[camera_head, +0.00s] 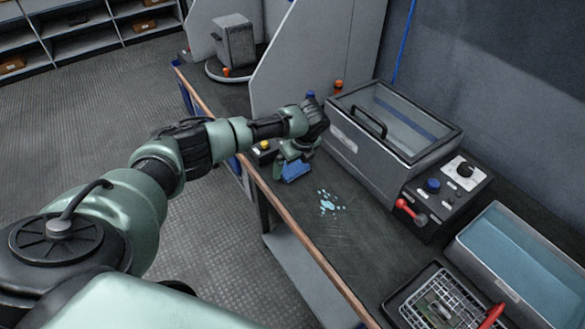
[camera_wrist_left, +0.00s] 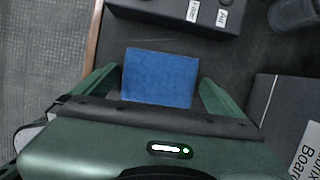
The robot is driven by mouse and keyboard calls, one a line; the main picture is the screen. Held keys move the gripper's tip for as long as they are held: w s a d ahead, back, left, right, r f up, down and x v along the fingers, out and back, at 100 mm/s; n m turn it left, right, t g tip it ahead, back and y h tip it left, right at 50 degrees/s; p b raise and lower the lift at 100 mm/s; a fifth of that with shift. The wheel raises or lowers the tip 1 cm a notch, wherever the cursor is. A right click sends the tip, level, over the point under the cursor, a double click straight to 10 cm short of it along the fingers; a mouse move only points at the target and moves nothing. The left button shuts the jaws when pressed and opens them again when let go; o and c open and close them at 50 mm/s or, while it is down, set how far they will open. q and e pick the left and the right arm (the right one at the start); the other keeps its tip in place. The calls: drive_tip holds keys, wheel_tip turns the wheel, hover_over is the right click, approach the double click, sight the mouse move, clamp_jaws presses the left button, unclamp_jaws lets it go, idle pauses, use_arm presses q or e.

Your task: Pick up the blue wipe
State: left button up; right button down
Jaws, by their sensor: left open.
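The blue wipe (camera_head: 296,171) lies on the dark bench top near its wooden front edge, partly covered by my gripper in the head view. In the left wrist view the wipe (camera_wrist_left: 160,76) is a flat blue rectangle between the two green fingers. My left gripper (camera_head: 292,162) is over the wipe, open, with one finger at each side of it; the fingers (camera_wrist_left: 157,90) show gaps to the wipe's sides. I cannot tell how high the fingertips are above the bench. My right gripper is not in view.
A lidded grey machine (camera_head: 372,141) stands right of the gripper, with a knobbed control box (camera_head: 447,197) beside it. A pale blue spill (camera_head: 328,202) is on the bench. A blue-filled tray (camera_head: 520,262) and wire basket (camera_head: 440,302) are at lower right. A labelled dark box (camera_wrist_left: 190,14) is beyond the wipe.

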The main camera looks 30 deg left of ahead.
sight(293, 167)
use_arm(q)
drive_tip(key=shift+f, duration=0.2)
drive_tip(key=c, duration=1.2)
drive_tip(key=shift+o, duration=0.2)
drive_tip(key=shift+r, duration=0.15)
wheel_tip(293, 167, up, 20)
